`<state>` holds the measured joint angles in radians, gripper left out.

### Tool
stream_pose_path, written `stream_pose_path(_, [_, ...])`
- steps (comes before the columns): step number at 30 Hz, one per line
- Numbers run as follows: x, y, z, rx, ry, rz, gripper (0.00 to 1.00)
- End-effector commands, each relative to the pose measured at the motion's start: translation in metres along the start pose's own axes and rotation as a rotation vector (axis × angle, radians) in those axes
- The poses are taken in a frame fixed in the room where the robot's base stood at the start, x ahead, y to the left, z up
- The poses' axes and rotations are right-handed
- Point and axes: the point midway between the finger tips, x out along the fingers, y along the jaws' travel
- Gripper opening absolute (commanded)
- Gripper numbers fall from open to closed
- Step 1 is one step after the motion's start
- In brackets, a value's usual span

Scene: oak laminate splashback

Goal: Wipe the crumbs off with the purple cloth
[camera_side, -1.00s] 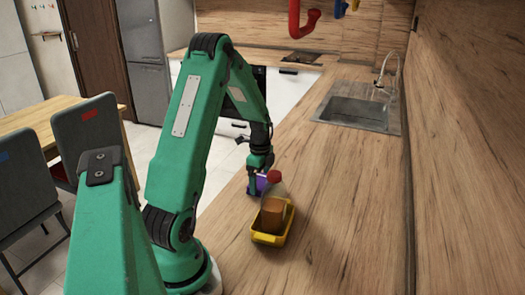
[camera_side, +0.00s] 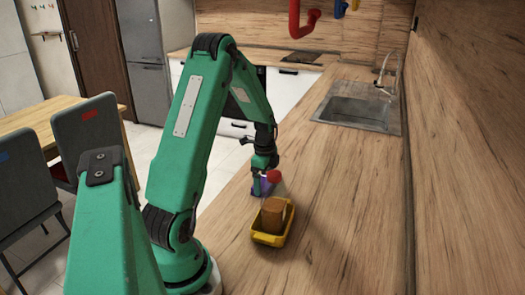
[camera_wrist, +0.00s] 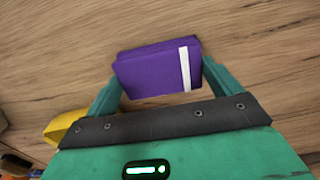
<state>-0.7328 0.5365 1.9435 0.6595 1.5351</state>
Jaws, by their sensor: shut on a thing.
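The purple cloth (camera_wrist: 150,72) is a folded block with a white stripe near its right end in the wrist view. My gripper (camera_wrist: 161,75) has a finger at each end of it and is shut on it. In the side view the cloth (camera_side: 266,186) is a small purple patch at the tip of my gripper (camera_side: 262,180), low over the wooden counter (camera_side: 335,225). I cannot tell whether it touches the counter. I cannot make out any crumbs in either view.
A yellow tray (camera_side: 266,239) holding a brown block-like thing (camera_side: 273,213) stands close in front of my gripper. A red-topped thing (camera_side: 273,176) is right beside the gripper. The sink (camera_side: 355,110) is farther back. The counter to the right is clear.

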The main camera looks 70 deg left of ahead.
Motion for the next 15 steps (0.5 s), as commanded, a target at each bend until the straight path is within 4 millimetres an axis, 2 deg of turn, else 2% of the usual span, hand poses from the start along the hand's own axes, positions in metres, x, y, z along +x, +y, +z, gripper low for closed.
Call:
stream_pose_path(6, [0.0009,0.0004,-0.0072,0.002,0.000,0.001,0.72])
stream_pose_path(15, [0.0014,0.0008,-0.0078,0.001,0.000,0.002,0.72])
